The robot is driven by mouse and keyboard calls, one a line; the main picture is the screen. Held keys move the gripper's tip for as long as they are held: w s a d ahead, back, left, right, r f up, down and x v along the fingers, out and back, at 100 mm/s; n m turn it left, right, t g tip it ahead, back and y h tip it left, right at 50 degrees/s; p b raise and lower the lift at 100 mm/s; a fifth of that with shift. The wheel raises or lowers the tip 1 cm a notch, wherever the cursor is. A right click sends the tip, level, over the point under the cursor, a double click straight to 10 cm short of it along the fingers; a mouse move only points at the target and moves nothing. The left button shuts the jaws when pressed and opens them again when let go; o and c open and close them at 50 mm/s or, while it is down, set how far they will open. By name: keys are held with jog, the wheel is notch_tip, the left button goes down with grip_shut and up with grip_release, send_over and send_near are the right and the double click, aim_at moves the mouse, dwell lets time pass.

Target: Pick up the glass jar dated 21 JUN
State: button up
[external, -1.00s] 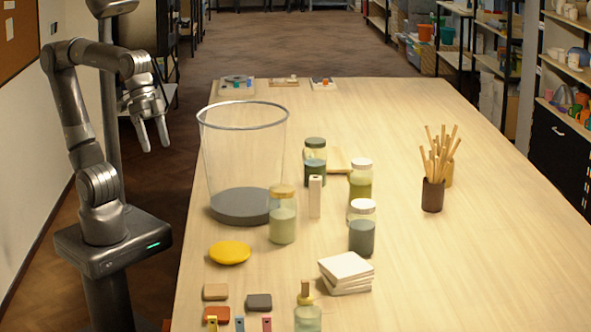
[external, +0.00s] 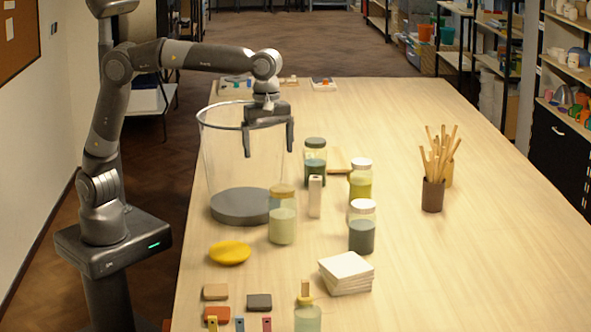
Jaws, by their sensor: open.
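Several glass jars stand upright on the table. One with a tan lid and pale green contents (external: 283,222) is in front of the clear bin. One with a dark green lid (external: 315,160) stands behind it. One with a white lid and olive contents (external: 360,185) and one with a white lid and grey contents (external: 361,235) stand to the right. No date is readable on any jar, so I cannot tell which is dated 21 JUN. My gripper (external: 268,152) is open and empty, pointing down, above the jars' height at the clear bin.
A small pale block (external: 315,197) stands between jars. The table's right side is mostly clear around a stick holder (external: 433,196).

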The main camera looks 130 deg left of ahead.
aim_at(283, 188)
jog(key=w+f+n, duration=0.1)
jog(key=f, duration=0.3)
jog(key=a+f+n, duration=0.1)
jog(key=f, duration=0.3)
jog(key=w+a+f+n, duration=0.1)
jog(key=f, duration=0.2)
jog(key=shift+w+a+f+g, duration=0.25)
jog(key=shift+w+f+g, duration=0.05)
jog(key=shift+f, duration=0.1)
jog(key=shift+s+f, duration=0.15)
jog(key=shift+f, duration=2.8)
jog(key=shift+c, duration=0.5)
jog(key=shift+r, duration=0.1)
grip_shut()
